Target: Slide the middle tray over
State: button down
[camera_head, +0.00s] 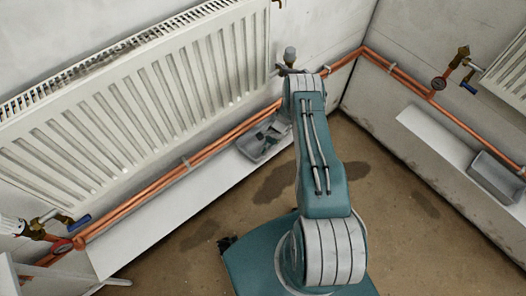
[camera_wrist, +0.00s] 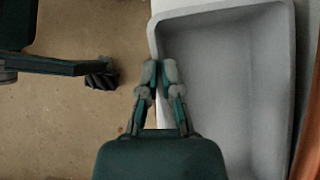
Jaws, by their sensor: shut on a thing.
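A grey rectangular tray (camera_head: 252,151) rests on the white ledge below the large radiator, partly hidden by my arm. It fills the right side of the wrist view (camera_wrist: 225,85), where it looks empty. My gripper (camera_wrist: 160,71) is at the tray's left rim in that view. Its two fingers are close together, shut on the tray's wall, one finger outside and one inside. In the head view, the gripper is mostly hidden behind my arm.
The large radiator (camera_head: 130,85) and copper pipes (camera_head: 190,160) run behind the tray. The ledge (camera_head: 150,220) is clear to the left. Another grey tray (camera_head: 495,176) sits on the right ledge (camera_head: 440,140). The brown floor (camera_head: 400,225) has dark stains.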

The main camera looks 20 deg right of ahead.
jog(key=shift+r, duration=0.75)
jog(key=shift+d+r, duration=0.1)
jog(key=shift+d, duration=0.05)
jog(key=w+d, duration=0.1)
jog(key=d, duration=0.3)
jog(key=w+d, duration=0.1)
jog(key=d, duration=0.2)
jog(key=w+d, duration=0.1)
jog(key=d, duration=0.3)
jog(key=shift+w+d, duration=0.25)
jog(key=shift+d, duration=0.05)
jog(key=shift+d+r, duration=0.1)
jog(key=shift+d, duration=0.15)
